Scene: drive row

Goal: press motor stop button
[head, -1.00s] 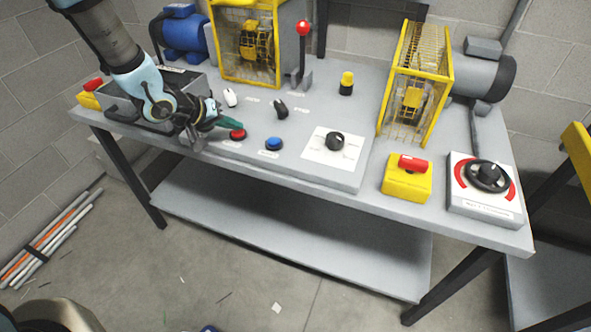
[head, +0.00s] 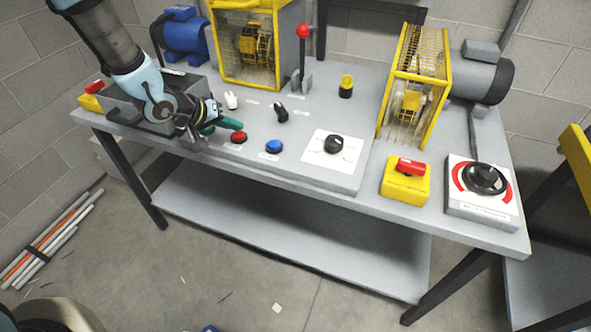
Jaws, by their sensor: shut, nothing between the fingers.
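The red push button (head: 239,137) sits on the sloped grey panel, left of the blue button (head: 274,146); its label cannot be read. A green button (head: 207,129) shows partly behind my gripper on the left. My gripper (head: 234,124) has dark links and teal fingers, which are shut and empty. The fingertips show just behind the red button's upper edge in the picture. I cannot tell whether they touch it or hang above it.
A black knob (head: 334,144) on a white plate, two small toggles and a red-topped lever (head: 303,31) stand on the panel. To the right are a yellow box with a red button (head: 410,166) and a black handwheel (head: 484,178). Yellow guards (head: 414,85) stand behind.

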